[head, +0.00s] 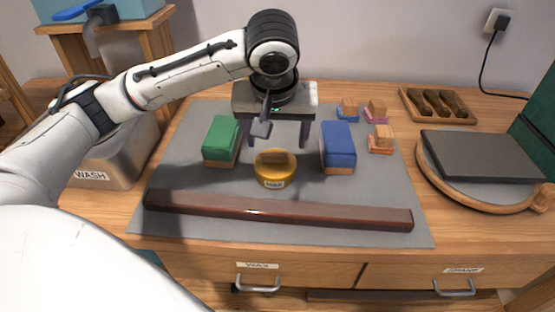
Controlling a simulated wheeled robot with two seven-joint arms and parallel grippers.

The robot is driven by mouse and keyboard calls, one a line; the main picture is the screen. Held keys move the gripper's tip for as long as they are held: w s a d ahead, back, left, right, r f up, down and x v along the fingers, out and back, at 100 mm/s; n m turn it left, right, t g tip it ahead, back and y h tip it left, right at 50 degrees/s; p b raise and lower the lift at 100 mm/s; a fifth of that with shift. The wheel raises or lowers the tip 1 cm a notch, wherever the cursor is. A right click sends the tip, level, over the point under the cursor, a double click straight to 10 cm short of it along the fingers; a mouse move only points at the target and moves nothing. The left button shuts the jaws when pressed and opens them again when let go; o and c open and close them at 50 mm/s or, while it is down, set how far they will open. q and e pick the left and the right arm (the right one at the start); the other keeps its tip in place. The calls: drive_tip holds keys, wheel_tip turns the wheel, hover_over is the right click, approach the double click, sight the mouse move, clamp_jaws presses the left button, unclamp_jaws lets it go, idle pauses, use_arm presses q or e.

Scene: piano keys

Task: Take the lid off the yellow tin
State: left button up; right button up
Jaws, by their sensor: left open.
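The yellow tin (275,178) stands upright on the grey mat, with a small label on its front. Its lid (275,157) is on top and has a raised bar-like grip across it. My left gripper (278,142) is open and empty, pointing down above and slightly behind the tin in the picture. Its dark fingers are spread to either side, wider than the lid's grip, and appear apart from the tin. The exact height of the fingers over the lid is hard to tell. My right gripper is not in view.
A green-topped block (221,138) stands left of the tin and a blue-topped block (338,145) right. A long dark red bar (280,211) lies in front. Small wooden blocks (381,139) sit at back right. A metal bin (110,165) stands left, a dark slab (480,155) right.

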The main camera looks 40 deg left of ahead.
sight(275, 154)
use_arm(q)
drive_tip(key=x, duration=0.5)
drive_tip(key=shift+s+a+f+b, duration=0.1)
drive_tip(key=shift+s+f+b, duration=0.05)
drive_tip(key=shift+s+b, duration=0.25)
drive_tip(key=shift+w+a+f, duration=0.1)
drive_tip(key=shift+w+f, duration=0.1)
drive_tip(key=shift+f, duration=0.2)
drive_tip(key=c, duration=1.1)
drive_tip(key=shift+r, duration=0.15)
drive_tip(key=shift+c, duration=0.2)
